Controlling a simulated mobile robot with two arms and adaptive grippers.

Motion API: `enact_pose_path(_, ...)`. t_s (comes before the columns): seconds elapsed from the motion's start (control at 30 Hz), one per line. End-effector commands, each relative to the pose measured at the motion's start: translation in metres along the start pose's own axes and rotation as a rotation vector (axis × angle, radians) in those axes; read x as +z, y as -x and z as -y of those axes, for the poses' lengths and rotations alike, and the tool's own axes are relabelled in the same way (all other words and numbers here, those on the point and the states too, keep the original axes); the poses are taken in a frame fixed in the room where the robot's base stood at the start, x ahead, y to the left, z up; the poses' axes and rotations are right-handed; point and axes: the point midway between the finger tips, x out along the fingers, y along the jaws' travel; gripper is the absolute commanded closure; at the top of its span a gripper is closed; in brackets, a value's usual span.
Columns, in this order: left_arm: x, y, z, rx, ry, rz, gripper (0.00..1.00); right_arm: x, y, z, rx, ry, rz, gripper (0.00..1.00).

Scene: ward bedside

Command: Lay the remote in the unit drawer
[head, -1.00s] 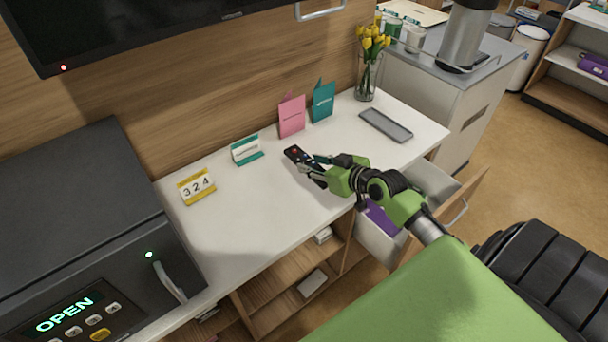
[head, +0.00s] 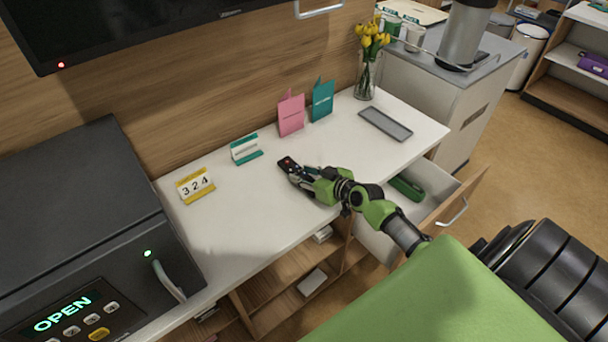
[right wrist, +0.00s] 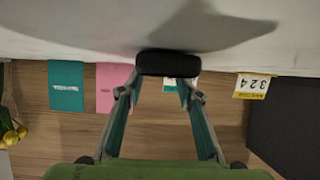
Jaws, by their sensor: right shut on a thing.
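The remote (head: 287,163) is black with a red button and shows in the head view above the middle of the white worktop (head: 240,210). My right gripper (head: 303,175) is shut on its near end. In the right wrist view the remote (right wrist: 168,64) is a dark block seen end-on between the fingertips. Whether it clears the worktop is hard to tell. The unit drawer (head: 372,240) stands open below the worktop's right part, with a green object (head: 407,187) inside. My right arm hides part of the drawer. My left gripper is not in view.
On the worktop stand a yellow number calendar (head: 196,186), a small teal-and-white card (head: 246,149), a pink card (head: 291,112), a teal card (head: 322,100) and a flower vase (head: 366,75). A grey tray (head: 385,124) lies at right. A dark safe (head: 75,220) is at left.

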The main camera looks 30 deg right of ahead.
Motion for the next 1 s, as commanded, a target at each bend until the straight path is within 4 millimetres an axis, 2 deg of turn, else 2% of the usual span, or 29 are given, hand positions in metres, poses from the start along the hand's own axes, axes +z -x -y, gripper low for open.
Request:
enact_pose_path(0.1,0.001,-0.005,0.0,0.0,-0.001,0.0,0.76,0.004,-0.002,0.0,0.0,0.001,-0.001,0.91)
enact_pose_path(0.13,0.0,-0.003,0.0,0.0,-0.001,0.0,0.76,0.003,-0.001,0.0,0.0,0.001,0.0,0.59)
enact_pose_path(0.17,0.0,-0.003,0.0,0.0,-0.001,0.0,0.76,0.003,-0.001,0.0,0.0,0.001,0.001,0.52)
enact_pose_path(0.63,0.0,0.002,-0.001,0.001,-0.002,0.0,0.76,-0.001,0.003,0.0,0.0,0.0,0.001,0.5)
enact_pose_path(0.77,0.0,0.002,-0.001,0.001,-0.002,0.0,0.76,0.001,0.02,0.0,0.0,0.001,0.003,0.5)
enact_pose_path(1.0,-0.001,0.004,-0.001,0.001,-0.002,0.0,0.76,0.001,0.067,0.0,-0.002,0.003,0.003,0.5)
